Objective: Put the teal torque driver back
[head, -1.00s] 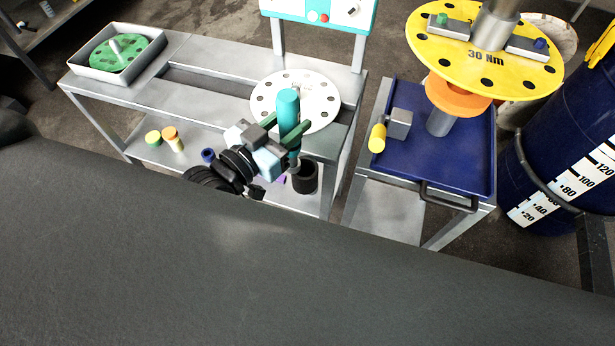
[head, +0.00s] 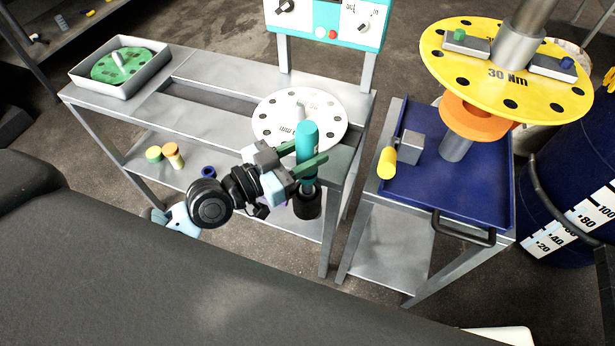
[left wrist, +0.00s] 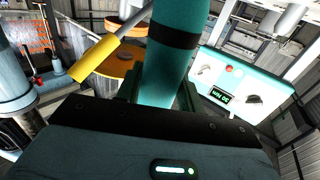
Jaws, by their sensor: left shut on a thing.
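The teal torque driver (head: 307,140) is upright in my left gripper (head: 309,167), which is shut on its body. The driver also fills the middle of the left wrist view (left wrist: 170,55), with a dark band around it. My right gripper is not in view.
A white holed disc (head: 270,118) lies on the bench behind the driver. A teal-and-white panel (head: 325,20) rises behind it. At right, a blue tray cart (head: 440,190) carries a yellow-handled tool (head: 387,162) below a yellow disc (head: 470,85). A tray with a green disc (head: 120,65) sits at left.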

